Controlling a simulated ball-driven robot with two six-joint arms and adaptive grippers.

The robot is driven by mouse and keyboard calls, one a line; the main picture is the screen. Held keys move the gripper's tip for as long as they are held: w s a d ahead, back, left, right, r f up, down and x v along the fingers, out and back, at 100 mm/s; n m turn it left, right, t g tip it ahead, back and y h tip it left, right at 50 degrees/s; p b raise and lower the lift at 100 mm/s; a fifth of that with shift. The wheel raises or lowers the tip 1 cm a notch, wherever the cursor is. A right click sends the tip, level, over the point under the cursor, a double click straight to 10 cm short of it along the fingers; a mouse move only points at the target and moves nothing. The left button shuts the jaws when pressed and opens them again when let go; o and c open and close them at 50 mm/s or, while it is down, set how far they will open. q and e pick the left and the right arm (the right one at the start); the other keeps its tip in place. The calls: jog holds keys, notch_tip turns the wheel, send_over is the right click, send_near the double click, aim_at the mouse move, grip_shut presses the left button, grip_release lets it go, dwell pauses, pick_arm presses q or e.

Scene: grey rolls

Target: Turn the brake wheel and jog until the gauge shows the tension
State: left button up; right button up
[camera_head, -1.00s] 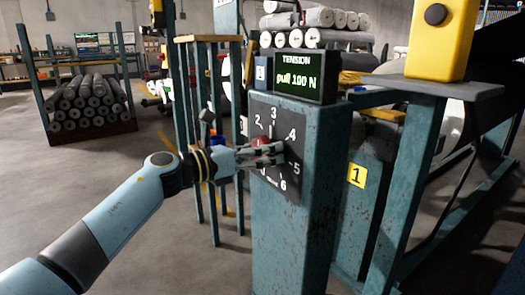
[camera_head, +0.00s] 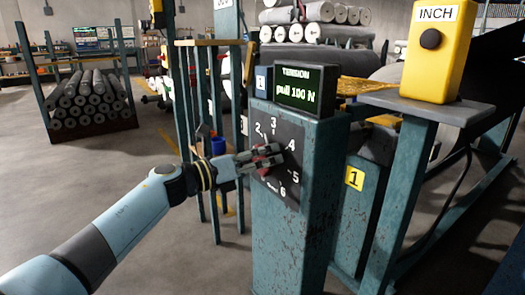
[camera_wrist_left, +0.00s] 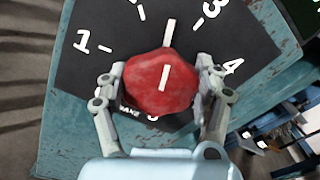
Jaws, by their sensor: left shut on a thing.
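The red brake wheel (camera_wrist_left: 160,84) is a faceted knob on a black dial plate numbered 1 to 6 (camera_head: 290,135). In the left wrist view its white line points up, toward a white bar on the dial between the 1 and 3. My left gripper (camera_head: 270,158) is shut on the wheel; in the wrist view its fingers (camera_wrist_left: 160,92) flank it on both sides. The tension display (camera_head: 306,88) above the dial reads "pull 100 N". A yellow box with a black button (camera_head: 430,39), labelled INCH, stands at right. My right gripper is out of view.
The dial sits on a worn teal post (camera_head: 295,220). A grey shelf (camera_head: 433,104) carries the yellow box. Machine frames with a yellow "1" tag (camera_head: 354,178) stand right. A rack of grey rolls (camera_head: 95,100) stands back left. The floor at left is open.

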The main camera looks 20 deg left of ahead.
pick_arm(q)
jog(key=n+p, duration=0.1)
jog(key=n, duration=0.1)
jog(key=shift+r+n+p, duration=0.15)
jog(key=shift+n+p, duration=0.6)
jog(key=shift+n, duration=0.25)
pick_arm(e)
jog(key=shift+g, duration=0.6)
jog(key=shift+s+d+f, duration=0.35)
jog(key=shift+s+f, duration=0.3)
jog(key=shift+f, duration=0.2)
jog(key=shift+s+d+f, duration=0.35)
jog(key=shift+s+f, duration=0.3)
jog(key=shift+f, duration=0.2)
pick_arm(q)
jog(key=shift+f, duration=0.2)
jog(key=o, duration=1.2)
jog(key=shift+a, duration=0.1)
jog(key=shift+s+a, duration=0.15)
jog(key=v, duration=1.1)
jog(key=shift+s+a, duration=0.15)
jog(key=shift+s, duration=0.1)
